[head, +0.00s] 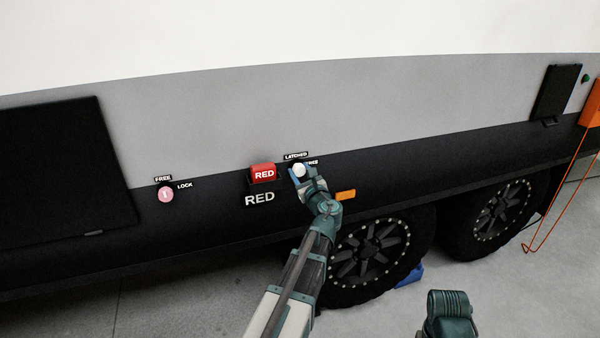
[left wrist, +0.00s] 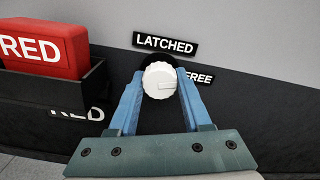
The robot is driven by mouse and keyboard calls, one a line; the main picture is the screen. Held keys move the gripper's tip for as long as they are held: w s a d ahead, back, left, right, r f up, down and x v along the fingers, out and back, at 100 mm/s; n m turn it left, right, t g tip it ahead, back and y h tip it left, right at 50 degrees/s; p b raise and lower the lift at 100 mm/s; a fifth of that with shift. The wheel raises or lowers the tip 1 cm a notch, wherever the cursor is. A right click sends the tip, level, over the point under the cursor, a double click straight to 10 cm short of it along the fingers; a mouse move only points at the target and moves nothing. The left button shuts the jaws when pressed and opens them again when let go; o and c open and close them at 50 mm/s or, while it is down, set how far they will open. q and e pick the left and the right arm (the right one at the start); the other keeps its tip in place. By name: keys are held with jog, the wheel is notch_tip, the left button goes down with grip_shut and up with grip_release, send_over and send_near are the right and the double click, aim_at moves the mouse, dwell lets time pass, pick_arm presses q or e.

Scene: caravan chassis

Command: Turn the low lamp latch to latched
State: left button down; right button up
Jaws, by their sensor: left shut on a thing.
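The low lamp latch is a white ribbed knob (head: 299,170) on the dark lower side of the caravan, right of the red block. It also shows in the left wrist view (left wrist: 159,80), with a line mark on its face pointing right, toward the FREE label (left wrist: 199,77). The LATCHED label (left wrist: 165,44) is above the knob. My left gripper (left wrist: 160,84) has its blue fingers on both sides of the knob and is shut on it. In the head view the left gripper (head: 304,176) covers part of the knob and the FREE label. My right gripper's fingers are not in view.
A red block marked RED (head: 263,173) sits in a black holder just left of the knob. A pink knob (head: 166,195) with FREE and LOCK labels is further left. An orange marker (head: 346,195) and black wheels (head: 368,250) are right and below.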

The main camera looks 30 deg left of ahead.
pick_arm(q)
jog(key=n, duration=1)
jog(key=shift+n, duration=2.3)
jog(key=shift+c, duration=1.7)
grip_release()
jog(key=v, duration=1.3)
jog(key=shift+s+d, duration=0.25)
jog(key=shift+s, duration=0.05)
